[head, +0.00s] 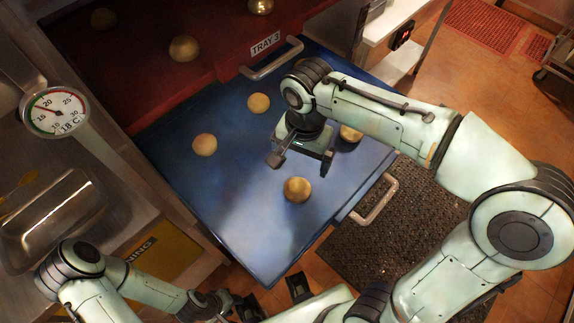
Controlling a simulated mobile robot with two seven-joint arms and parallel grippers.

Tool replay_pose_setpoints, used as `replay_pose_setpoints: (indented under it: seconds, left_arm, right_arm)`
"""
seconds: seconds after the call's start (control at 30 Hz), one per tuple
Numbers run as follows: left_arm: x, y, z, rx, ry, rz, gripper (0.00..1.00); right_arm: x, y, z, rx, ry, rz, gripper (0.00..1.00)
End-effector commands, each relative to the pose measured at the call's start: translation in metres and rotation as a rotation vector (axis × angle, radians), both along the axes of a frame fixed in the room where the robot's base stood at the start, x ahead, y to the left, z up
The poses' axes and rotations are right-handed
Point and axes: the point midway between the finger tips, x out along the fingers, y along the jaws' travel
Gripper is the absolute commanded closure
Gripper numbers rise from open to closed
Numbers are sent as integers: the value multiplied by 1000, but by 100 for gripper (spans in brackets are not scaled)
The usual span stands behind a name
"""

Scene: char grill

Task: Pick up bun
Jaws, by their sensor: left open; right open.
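Several round golden-brown buns lie apart on the blue tray: a near bun (297,189), a left bun (204,145), a far bun (258,103) and a right bun (350,133), partly hidden by my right arm. My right gripper (301,161) is open and empty above the blue tray (235,215), its fingers pointing down toward the near side. The near bun is just below its fingertips in the picture; I see no contact. My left gripper (272,297) is low at the bottom edge, off the tray, open and partly cut off by my own arm parts.
A red tray (150,85) behind holds more buns (183,48). A metal handle labelled TRAY 3 (271,58) and another handle (375,199) stick up at the tray edges. A dial gauge (54,112) and a metal container (52,220) stand at left. A dark floor mat (385,245) lies at right.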

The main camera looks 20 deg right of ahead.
Motion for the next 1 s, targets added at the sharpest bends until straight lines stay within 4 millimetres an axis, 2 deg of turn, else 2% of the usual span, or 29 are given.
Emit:
replay_pose_setpoints:
  seconds: [0.4, 0.63, 0.9, 1.0]
  left_arm:
    - [-6, 0, -13, 1, 8, 0, 57]
    - [-7, 0, -14, 1, 8, 0, 57]
    - [-8, 0, -18, 0, 9, 0, 57]
    - [-8, 0, -19, 0, 9, 1, 57]
  right_arm:
    - [-1, 0, -71, -2, 5, 1, 0]
    - [0, 0, -87, -1, 2, 1, 0]
    - [2, 3, -126, -1, 4, 0, 0]
    - [3, 3, -132, -1, 2, 0, 0]
